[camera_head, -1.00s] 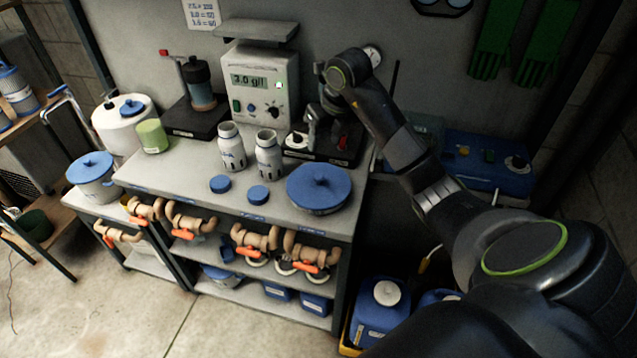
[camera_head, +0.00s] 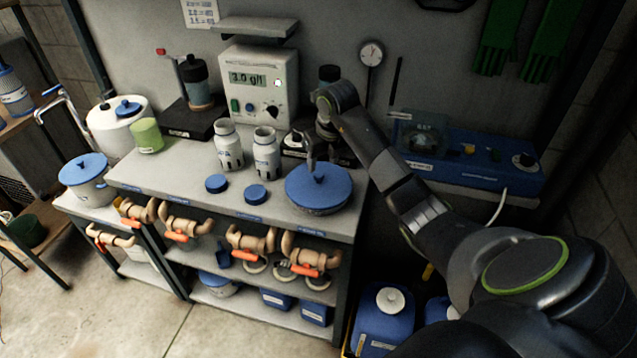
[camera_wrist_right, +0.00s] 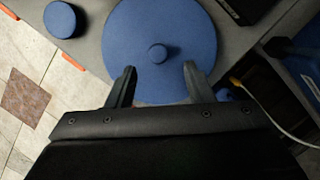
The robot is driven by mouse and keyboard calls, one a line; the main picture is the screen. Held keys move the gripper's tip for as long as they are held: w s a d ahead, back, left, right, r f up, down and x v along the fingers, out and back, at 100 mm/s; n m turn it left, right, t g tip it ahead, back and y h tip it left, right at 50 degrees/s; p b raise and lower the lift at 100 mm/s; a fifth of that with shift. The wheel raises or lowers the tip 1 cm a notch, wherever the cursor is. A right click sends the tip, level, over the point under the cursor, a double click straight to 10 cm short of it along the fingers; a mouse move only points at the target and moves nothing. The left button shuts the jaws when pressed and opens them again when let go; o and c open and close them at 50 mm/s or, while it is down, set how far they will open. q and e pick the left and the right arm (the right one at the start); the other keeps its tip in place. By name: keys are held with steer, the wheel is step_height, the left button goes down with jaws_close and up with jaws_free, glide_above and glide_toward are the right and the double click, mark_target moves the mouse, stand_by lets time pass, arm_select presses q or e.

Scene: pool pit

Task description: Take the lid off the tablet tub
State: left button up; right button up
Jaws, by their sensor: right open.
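A round blue lid (camera_head: 332,192) with a small knob covers a low tub (camera_head: 322,211) at the front right of the bench; only a little of the tub's side shows under the lid. I take it to be the tablet tub. My right gripper (camera_head: 313,164) is over the lid, pointing down. In the right wrist view the lid (camera_wrist_right: 192,32) and its knob (camera_wrist_right: 158,53) show just ahead of the open fingers (camera_wrist_right: 161,75), in line with the gap. Nothing is between the fingers. Whether they touch the lid cannot be told. My left gripper is not in view.
Two blue caps (camera_head: 216,183) and two white bottles (camera_head: 266,155) stand left of the lid. Behind are a meter (camera_head: 259,85) and dark devices. Valves with orange handles (camera_head: 249,241) line the bench front. Another blue-lidded tub (camera_head: 84,172) stands at far left.

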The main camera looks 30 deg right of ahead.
mark_target(319, 175)
steer(key=p+x, duration=0.2)
steer(key=x, duration=0.3)
steer(key=shift+a+f, duration=0.1)
steer(key=shift+a, duration=0.1)
steer(key=shift+w+f, duration=0.15)
steer(key=shift+f, duration=0.25)
steer(key=c, duration=1)
